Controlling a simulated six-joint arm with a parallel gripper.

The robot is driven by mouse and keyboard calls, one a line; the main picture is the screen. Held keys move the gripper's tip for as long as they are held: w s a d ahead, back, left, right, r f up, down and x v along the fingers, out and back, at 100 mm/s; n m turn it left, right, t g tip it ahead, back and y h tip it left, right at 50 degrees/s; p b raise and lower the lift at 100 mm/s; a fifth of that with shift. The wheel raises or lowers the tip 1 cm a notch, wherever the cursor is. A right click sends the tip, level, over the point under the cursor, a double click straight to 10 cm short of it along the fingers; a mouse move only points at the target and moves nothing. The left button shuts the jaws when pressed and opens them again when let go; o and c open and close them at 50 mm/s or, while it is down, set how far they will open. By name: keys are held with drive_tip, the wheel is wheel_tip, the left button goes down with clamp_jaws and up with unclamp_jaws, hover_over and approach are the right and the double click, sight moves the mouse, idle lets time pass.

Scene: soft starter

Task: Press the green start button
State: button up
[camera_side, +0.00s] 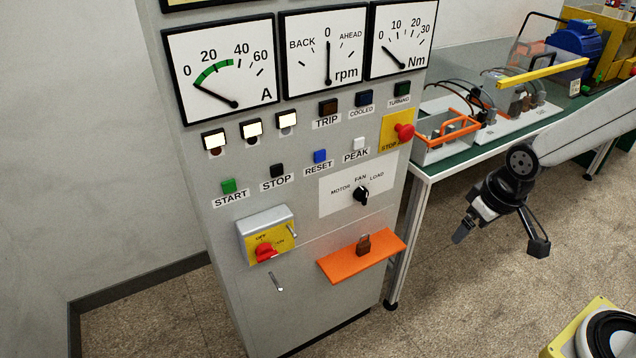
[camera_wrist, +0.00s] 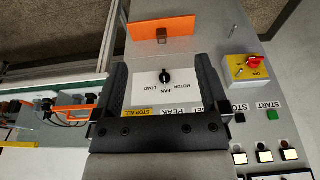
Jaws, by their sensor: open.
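The green start button (camera_side: 229,186) sits at the left of the lower button row on the grey cabinet, above its START label. In the wrist view the start button (camera_wrist: 271,115) is at the right, beyond my gripper's fingers. The black stop button (camera_side: 277,170) is just to its right in the side view. My gripper (camera_side: 502,243) is open and empty, in the air to the right of the cabinet and well apart from the button. In the wrist view my gripper (camera_wrist: 167,75) has its two dark fingers spread, with the selector panel showing between them.
A red mushroom stop (camera_side: 404,131), a blue reset button (camera_side: 320,156), a white peak button (camera_side: 359,143) and a rotary selector (camera_side: 361,195) are on the panel. A red switch (camera_side: 265,252) and an orange shelf (camera_side: 345,262) protrude below. A green-topped bench (camera_side: 450,158) stands right of the cabinet.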

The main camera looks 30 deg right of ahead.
clamp_jaws()
idle(1.5)
